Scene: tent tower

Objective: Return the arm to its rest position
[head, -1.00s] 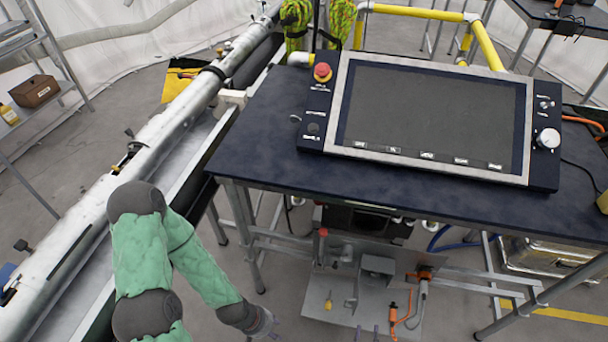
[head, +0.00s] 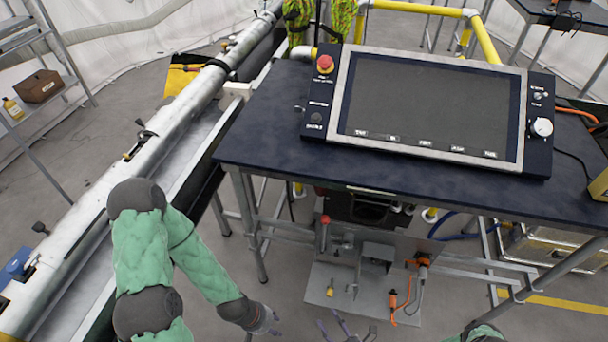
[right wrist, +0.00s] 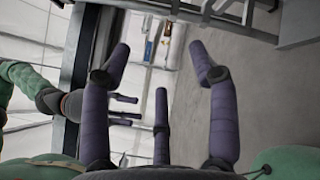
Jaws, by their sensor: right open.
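My left arm, in green padded covers, comes in from the left in the head view. Its gripper (head: 268,330) hangs low at the bottom, left of the equipment under the table. Its fingers are small and cut off by the edge, so I cannot tell their opening. My right gripper (head: 345,326) shows purple fingers at the bottom of the head view. In the right wrist view its fingers (right wrist: 160,52) are spread, with nothing between them. The left gripper's purple fingers (right wrist: 123,107) show beyond it at the left there.
A dark table (head: 270,140) carries a large screen console (head: 430,110) with a red button (head: 325,64). Under it stands a grey plate (head: 335,290) with fittings. A long white tube (head: 165,125) runs along the left. A shelf with a brown box (head: 37,88) stands far left.

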